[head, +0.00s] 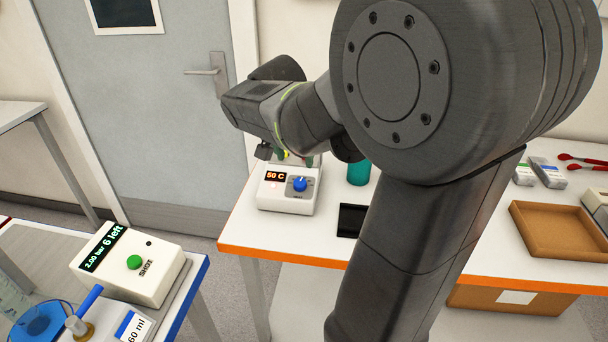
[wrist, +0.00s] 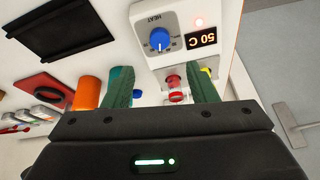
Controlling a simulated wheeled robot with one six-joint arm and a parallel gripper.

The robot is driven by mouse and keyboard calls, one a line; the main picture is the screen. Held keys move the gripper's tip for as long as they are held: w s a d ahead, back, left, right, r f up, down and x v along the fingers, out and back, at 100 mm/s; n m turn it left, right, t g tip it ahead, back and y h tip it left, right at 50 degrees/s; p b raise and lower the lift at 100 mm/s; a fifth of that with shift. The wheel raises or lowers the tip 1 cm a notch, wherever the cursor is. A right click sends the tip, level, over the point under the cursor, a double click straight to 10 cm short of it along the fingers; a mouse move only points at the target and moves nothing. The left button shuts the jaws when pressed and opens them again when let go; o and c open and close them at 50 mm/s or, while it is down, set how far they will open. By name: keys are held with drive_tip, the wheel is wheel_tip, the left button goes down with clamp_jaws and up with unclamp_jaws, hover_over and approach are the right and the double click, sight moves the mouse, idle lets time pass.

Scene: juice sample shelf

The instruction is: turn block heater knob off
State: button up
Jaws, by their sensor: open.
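The block heater (head: 289,190) is a white box on the table with orange edging. Its blue knob (head: 300,184) is on the front panel, beside a display reading 50 C and a lit red light. In the wrist view, the heater (wrist: 180,58) is upside down, with the blue knob (wrist: 160,39) marked HEAT left of the display (wrist: 202,38). My gripper (wrist: 166,80) is open, its two green fingers apart and empty. They are over the heater's top side, short of the knob and not around it. Small red and yellow capped items show between and beside the fingers.
A teal cup (head: 358,172) and a black tray (head: 351,220) are right of the heater. A brown tray (head: 562,232) lies farther right. A separate blue-edged table at left holds a white device (head: 132,265) with a green button. My arm hides part of the table.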

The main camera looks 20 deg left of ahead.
sight(300, 181)
drive_tip(key=x, duration=1)
drive_tip(key=shift+w+f, duration=0.1)
drive_tip(key=shift+f, duration=0.2)
drive_tip(key=c, duration=1)
